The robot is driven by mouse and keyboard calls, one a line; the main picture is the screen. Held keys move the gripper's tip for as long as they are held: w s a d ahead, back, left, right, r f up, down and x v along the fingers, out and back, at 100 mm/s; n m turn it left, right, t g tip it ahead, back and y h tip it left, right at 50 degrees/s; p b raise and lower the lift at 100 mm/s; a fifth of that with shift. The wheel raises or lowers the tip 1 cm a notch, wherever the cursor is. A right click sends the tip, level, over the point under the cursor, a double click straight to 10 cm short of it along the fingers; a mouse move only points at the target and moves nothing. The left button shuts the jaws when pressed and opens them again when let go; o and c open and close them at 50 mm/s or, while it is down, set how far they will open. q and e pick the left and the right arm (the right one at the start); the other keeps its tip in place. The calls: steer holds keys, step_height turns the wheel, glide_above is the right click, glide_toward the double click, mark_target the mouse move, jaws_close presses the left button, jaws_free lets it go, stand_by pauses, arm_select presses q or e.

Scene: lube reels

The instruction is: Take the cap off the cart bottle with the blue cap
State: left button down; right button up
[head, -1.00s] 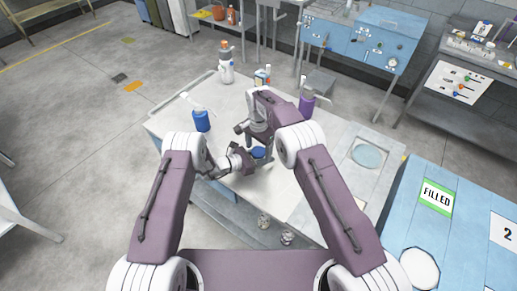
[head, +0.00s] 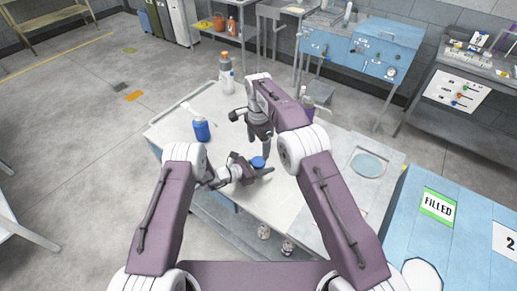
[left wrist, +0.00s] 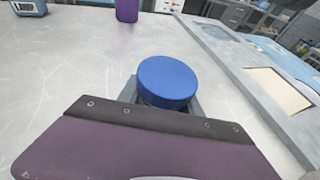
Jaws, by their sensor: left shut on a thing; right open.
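The blue cap (head: 258,162) is near the middle of the cart top (head: 330,150). In the left wrist view the cap (left wrist: 168,80) is round and sits just above grey jaws. My left gripper (head: 262,173) is shut around the bottle below the cap; the bottle body is mostly hidden. I cannot tell whether the cap is loose. My right gripper (head: 265,138) is open and points down above and slightly behind the cap, apart from it. It does not show in the left wrist view.
A white bottle with an orange top (head: 227,80) is at the back. A purple container (left wrist: 127,9) stands beyond the cap, and a blue-and-white box (left wrist: 28,8) is farther left. A recessed tray (head: 369,165) is at right.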

mark_target(259, 161)
step_height(259, 161, down, 8)
steer(key=shift+f, duration=0.1)
stand_by(0.4)
steer(key=c, duration=1.6)
steer(key=n, duration=0.3)
steer(key=shift+c, duration=0.2)
steer(key=o, duration=1.5)
steer(key=shift+o, duration=0.2)
